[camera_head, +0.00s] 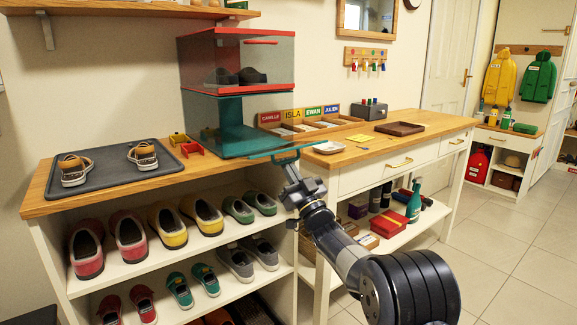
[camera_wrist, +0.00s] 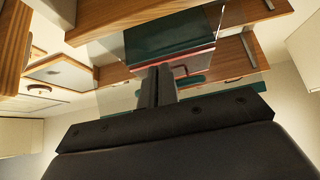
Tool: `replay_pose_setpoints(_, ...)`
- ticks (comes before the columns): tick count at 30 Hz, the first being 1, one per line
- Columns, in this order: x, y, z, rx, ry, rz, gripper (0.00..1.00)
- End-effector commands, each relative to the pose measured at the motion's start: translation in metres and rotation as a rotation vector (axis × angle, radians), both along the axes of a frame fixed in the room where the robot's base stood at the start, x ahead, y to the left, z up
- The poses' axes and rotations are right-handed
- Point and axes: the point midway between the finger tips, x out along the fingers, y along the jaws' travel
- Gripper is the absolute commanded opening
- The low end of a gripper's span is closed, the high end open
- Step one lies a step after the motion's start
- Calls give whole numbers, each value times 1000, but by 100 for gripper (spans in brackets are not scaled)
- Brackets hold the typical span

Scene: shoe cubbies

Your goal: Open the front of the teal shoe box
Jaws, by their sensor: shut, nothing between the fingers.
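The teal shoe box (camera_head: 238,143) stands on the wooden top, under the red shoe box (camera_head: 238,36). Its clear front appears tilted outward, with a teal bar (camera_head: 288,151) along its lower edge standing out from the box. My gripper (camera_head: 286,161) is at this bar, just below its middle; I cannot tell whether it touches. In the wrist view my gripper's fingers (camera_wrist: 157,84) are together and empty. Dark teal surfaces (camera_wrist: 172,38) and clear panels show beyond them. The contents of the teal box are hard to make out.
Left of the boxes are a small red item (camera_head: 192,149) and a dark tray (camera_head: 95,181) with shoes. To the right are a wooden sorter (camera_head: 338,124) with name labels and a white dish (camera_head: 330,147). Shoe shelves are below; floor is open at right.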

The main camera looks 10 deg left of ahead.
Motion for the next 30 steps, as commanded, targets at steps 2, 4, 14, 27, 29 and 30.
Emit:
replay_pose_setpoints(2,-1,0,4,4,-7,2,9)
replay_pose_setpoints(4,-2,0,5,3,-8,2,15)
replay_pose_setpoints(14,-3,0,7,6,-12,3,42)
replay_pose_setpoints(27,-3,1,8,7,-14,4,78)
replay_pose_setpoints(29,-3,1,8,7,-14,4,83)
replay_pose_setpoints(30,-3,1,8,7,-14,4,86)
